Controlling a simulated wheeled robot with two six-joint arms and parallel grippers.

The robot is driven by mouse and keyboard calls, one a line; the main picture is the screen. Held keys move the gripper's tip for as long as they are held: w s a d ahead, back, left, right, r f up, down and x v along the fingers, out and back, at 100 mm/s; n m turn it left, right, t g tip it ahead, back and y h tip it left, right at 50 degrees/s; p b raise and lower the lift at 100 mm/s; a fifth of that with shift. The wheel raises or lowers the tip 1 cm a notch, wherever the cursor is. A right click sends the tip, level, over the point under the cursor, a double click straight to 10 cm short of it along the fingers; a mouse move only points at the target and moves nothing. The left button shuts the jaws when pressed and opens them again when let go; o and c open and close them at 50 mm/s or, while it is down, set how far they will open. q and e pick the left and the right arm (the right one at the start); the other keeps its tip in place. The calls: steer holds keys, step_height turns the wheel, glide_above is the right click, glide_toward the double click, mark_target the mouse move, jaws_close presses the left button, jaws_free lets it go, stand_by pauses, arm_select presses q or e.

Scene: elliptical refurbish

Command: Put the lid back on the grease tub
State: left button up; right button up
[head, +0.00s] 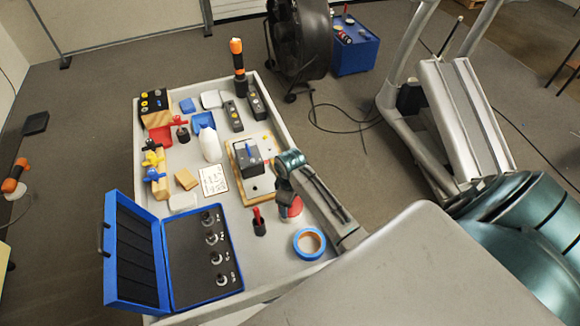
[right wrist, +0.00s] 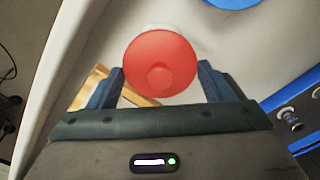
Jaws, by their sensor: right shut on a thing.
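A round red lid (right wrist: 160,62) with a small raised centre sits between the fingers of my right gripper (right wrist: 160,78). The gripper is shut on it. In the head view the red lid (head: 292,208) shows just below my right gripper (head: 285,188), over the right side of the cart top. A pale rim (right wrist: 165,27) peeks out behind the lid in the right wrist view; it may be the grease tub, mostly hidden under the lid. I cannot tell whether lid and tub touch. My left gripper is not in view.
A blue tape roll (head: 309,243) lies close by, toward the front right. A dark holder with a red-handled tool (head: 259,222) stands left of the lid. A wooden board with a grey box (head: 247,157) is behind. An open blue socket case (head: 203,258) fills the front left.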

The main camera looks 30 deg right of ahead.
stand_by(0.8)
steer(key=o, duration=1)
steer(key=shift+o, duration=0.3)
steer(key=shift+r, duration=3.45)
jaws_close()
